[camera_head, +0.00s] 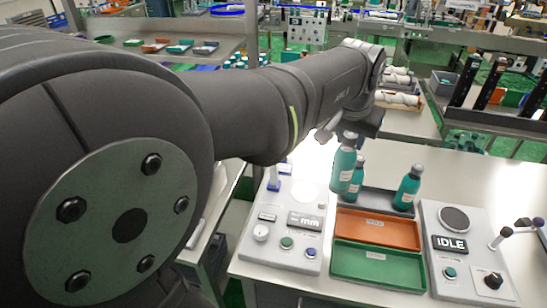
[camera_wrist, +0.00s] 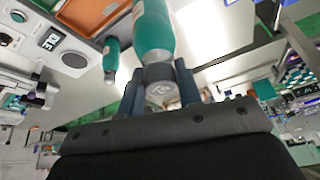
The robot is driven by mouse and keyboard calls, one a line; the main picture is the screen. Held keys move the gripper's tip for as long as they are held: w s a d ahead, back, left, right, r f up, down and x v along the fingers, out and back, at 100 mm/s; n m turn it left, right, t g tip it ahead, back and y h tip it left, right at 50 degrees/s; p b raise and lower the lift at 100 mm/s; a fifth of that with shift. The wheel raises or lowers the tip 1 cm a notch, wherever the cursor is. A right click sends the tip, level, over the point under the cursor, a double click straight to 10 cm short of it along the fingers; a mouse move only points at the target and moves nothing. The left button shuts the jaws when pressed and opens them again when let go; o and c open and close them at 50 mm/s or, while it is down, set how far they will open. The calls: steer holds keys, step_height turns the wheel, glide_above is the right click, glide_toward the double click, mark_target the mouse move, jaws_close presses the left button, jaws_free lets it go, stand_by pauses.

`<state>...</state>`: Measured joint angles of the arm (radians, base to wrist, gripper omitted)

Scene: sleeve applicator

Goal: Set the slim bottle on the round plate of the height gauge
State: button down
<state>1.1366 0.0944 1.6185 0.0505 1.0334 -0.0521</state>
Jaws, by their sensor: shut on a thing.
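My gripper (camera_head: 349,134) is shut on the cap of a slim teal bottle (camera_head: 343,168). The bottle hangs upright above the bench, in front of another teal bottle. In the wrist view the fingers (camera_wrist: 161,82) close on its grey cap, and its teal body (camera_wrist: 153,32) reaches to the top edge. The height gauge (camera_head: 282,246), a white box with an "mm" display, stands to the left of the trays. Its pale round plate (camera_head: 305,193) is at the back of the box, left of the held bottle, and looks empty.
Teal bottles stand behind the trays, one partly hidden (camera_head: 358,176) and one at right (camera_head: 407,188). An orange tray (camera_head: 377,229) and a green tray (camera_head: 377,263) lie between the gauge and a device reading "IDLE" (camera_head: 450,243). The bench is clear at back right.

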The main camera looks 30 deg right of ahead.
steer(key=w+a+f, duration=0.1)
steer(key=w+f, duration=0.9)
steer(key=w, duration=0.1)
steer(key=shift+a+f, duration=0.35)
steer(key=shift+f, duration=0.05)
steer(key=shift+w, duration=0.1)
steer(key=c, duration=1)
jaws_free()
steer(key=shift+f, duration=0.1)
steer(key=shift+c, duration=0.2)
steer(key=v, duration=1.2)
